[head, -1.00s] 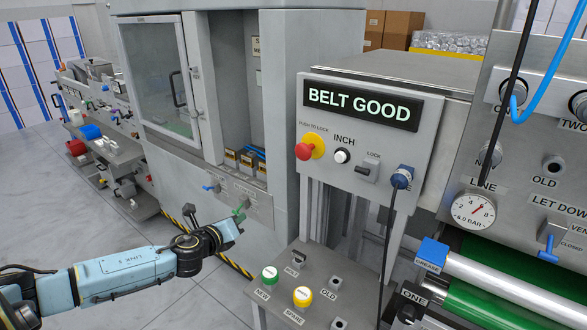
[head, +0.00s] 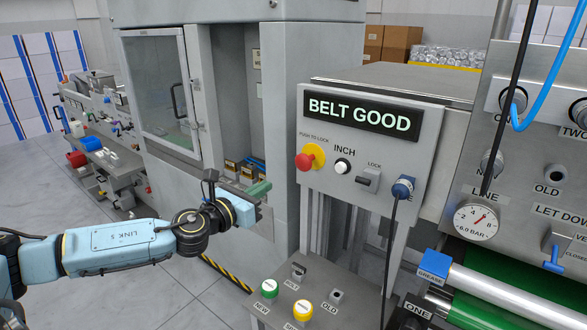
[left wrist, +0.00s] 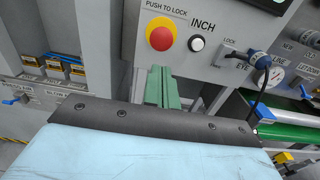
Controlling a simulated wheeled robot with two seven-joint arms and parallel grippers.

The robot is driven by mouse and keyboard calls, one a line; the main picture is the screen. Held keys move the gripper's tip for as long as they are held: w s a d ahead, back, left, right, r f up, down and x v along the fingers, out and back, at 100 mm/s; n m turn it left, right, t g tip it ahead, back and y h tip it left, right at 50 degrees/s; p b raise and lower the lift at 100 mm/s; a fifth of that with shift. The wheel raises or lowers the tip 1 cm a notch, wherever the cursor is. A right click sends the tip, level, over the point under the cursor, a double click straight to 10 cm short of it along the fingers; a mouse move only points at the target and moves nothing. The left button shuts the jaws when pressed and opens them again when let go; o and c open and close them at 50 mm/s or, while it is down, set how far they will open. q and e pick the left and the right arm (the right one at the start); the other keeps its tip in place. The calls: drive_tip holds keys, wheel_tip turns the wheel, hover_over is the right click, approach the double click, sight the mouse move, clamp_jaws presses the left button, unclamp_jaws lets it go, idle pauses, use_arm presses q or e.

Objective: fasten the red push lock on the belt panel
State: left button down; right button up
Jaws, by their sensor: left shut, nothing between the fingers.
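The red push lock (head: 305,161) is a red mushroom button on a yellow round plate, on the left of the grey belt panel (head: 430,150) under the "PUSH TO LOCK" label. In the left wrist view the red push lock (left wrist: 161,39) shows top centre, above the fingers. My left gripper (head: 262,188) has green fingers, shut and empty, left of the panel and a little lower than the button. It also shows in the left wrist view (left wrist: 162,82), pointing up toward the button, apart from it. My right gripper is not in view.
Beside the lock are the white INCH button (head: 342,167), the LOCK switch (head: 368,180) and a blue plug (head: 403,187) with a hanging cable. A cabinet (head: 270,60) stands behind my left gripper.

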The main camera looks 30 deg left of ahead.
sight(300, 164)
use_arm(q)
drive_tip(key=w, duration=0.3)
drive_tip(key=w+p, duration=0.1)
drive_tip(key=w, duration=0.3)
drive_tip(key=w+d, duration=0.1)
drive_tip(key=w, duration=0.3)
drive_tip(key=shift+w, duration=0.8)
drive_tip(key=shift+a, duration=0.1)
